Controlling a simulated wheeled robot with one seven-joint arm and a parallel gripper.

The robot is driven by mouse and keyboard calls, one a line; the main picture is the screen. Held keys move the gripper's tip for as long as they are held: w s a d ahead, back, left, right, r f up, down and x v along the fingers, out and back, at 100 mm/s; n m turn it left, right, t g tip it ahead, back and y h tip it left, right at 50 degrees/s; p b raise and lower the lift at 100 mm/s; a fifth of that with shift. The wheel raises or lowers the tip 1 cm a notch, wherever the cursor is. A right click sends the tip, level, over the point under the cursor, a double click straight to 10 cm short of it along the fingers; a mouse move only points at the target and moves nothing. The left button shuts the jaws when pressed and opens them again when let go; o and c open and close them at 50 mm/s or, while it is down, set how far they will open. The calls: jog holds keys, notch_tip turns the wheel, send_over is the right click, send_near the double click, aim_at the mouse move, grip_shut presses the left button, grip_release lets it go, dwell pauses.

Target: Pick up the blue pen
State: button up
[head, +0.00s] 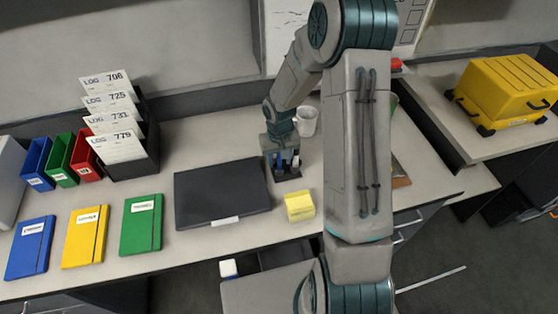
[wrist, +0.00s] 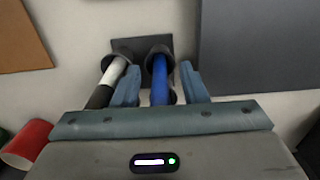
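The blue pen (wrist: 160,82) stands in a dark two-cup pen holder (wrist: 165,45), which shows in the head view as a small dark stand (head: 290,178) on the desk. My gripper (wrist: 157,88) is open, with one finger on each side of the blue pen and a visible gap to each finger. A white and black pen (wrist: 112,75) stands in the other cup, outside the left finger in the wrist view. In the head view my gripper (head: 284,160) points down at the holder, and the pens are hard to make out there.
A dark flat case (head: 222,193) lies left of the holder and a yellow note block (head: 299,206) in front. A white mug (head: 306,121) stands behind. A red cylinder (wrist: 25,145) is at lower left in the wrist view. Notebooks and log files fill the left desk.

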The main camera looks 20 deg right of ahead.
grip_shut()
jog(key=shift+r, duration=0.1)
